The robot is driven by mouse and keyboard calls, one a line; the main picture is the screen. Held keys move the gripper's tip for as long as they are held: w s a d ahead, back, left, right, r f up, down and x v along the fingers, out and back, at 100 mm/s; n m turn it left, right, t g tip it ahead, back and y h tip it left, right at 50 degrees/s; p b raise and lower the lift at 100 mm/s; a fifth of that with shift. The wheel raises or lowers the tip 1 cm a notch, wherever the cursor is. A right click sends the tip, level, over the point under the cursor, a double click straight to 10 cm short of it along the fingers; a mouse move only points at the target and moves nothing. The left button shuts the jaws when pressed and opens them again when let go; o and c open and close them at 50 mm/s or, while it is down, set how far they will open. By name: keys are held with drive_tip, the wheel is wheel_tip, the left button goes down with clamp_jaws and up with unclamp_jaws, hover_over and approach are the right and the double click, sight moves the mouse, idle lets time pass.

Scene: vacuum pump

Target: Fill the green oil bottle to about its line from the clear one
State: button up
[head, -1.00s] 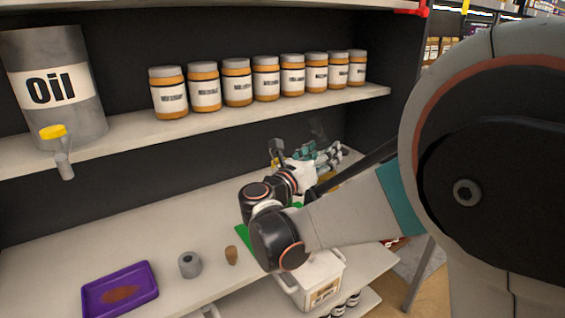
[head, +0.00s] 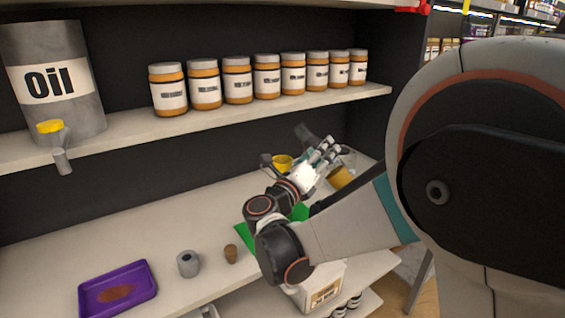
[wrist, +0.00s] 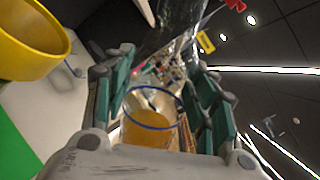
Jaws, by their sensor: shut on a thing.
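My gripper (head: 325,152) is over the back right of the worktop. In the wrist view its green-padded fingers (wrist: 160,88) stand on both sides of a clear container (wrist: 150,137) with a blue rim and amber liquid, and are shut on it. A clear, glossy object (wrist: 180,25) shows past the fingertips; I cannot tell whether it is a bottle. In the head view a dark see-through shape (head: 306,134) stands above my gripper, and an amber-yellow object (head: 340,177) shows beside it, partly hidden. I cannot make out a green bottle or its line.
A yellow cup (head: 283,162) is just left of my gripper, close in the wrist view (wrist: 30,42). A green mat (head: 246,238) lies under my arm. A purple tray (head: 118,290), grey ring (head: 188,264) and brown stopper (head: 231,254) sit front left. A shelf (head: 200,124) with jars hangs above.

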drive_tip(key=shift+s+d+f+n+t, duration=0.1)
drive_tip(key=shift+d+f+n+t, duration=0.25)
drive_tip(key=shift+n, duration=0.55)
drive_tip(key=shift+s+d+f+n+t+y+b, duration=0.1)
drive_tip(key=shift+f+n+t+y+b, duration=0.1)
drive_tip(key=shift+f+n+b, duration=0.35)
drive_tip(key=shift+s+d+f+n+t+y+b, duration=0.1)
drive_tip(key=shift+f+n+y+b, duration=0.15)
drive_tip(key=shift+n, duration=0.6)
idle(1.3)
drive_tip(key=shift+d+r+n+t+y+p, duration=0.15)
drive_tip(key=shift+r+n+t+y+p, duration=0.15)
drive_tip(key=shift+r+n+p, duration=0.55)
idle(1.6)
drive_tip(key=shift+w+a+r+n+y, duration=0.1)
drive_tip(key=shift+a+r+n+y, duration=0.15)
drive_tip(key=shift+n, duration=0.6)
idle(0.7)
